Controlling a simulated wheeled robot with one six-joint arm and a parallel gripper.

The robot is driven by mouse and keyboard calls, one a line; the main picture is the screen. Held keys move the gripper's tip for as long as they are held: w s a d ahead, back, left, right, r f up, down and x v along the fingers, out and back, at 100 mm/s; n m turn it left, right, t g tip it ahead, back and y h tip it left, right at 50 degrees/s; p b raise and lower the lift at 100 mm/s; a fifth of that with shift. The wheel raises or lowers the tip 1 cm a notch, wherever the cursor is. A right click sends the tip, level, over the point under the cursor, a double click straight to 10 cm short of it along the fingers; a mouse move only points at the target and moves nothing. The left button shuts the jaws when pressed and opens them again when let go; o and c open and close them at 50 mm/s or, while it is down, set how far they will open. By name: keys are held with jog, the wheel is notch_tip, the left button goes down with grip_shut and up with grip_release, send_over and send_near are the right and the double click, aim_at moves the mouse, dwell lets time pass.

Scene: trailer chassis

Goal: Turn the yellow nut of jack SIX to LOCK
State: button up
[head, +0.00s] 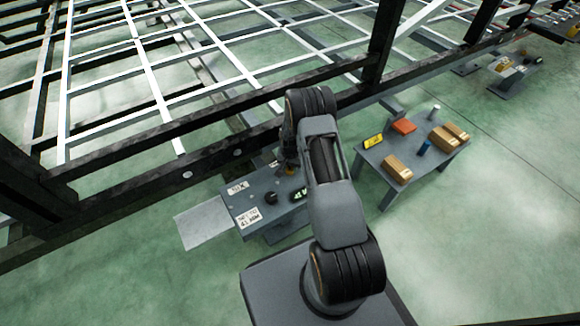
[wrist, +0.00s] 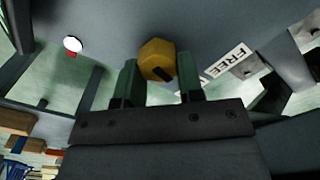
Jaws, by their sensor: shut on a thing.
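The yellow nut (wrist: 155,52) is a six-sided block with a dark slanted mark on its face, at the top middle of the wrist view. My gripper (wrist: 158,78) is shut on it, with one green finger on either side. A white FREE label (wrist: 227,61) is just right of the nut; I see no LOCK label. In the head view my gripper (head: 287,166) is at the grey jack stand (head: 256,203), and the nut is mostly hidden there. A small plate (head: 237,187) on the stand seems to read SIX.
The stand also has a black knob (head: 271,198), a dark green-lit display (head: 299,194) and a second label (head: 249,218). The dark chassis beam (head: 215,159) runs close behind. A side table (head: 372,166) with boxes (head: 398,170) stands to the right.

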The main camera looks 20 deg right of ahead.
aim_at(291, 168)
jog(key=m, duration=0.5)
jog(key=shift+s+d+m, duration=0.15)
jog(key=shift+m, duration=0.15)
dwell(0.5)
jog(key=o, duration=0.9)
jog(key=shift+o, duration=0.2)
jog(key=shift+r, duration=0.1)
notch_tip(291, 168, up, 14)
jog(key=p, duration=0.5)
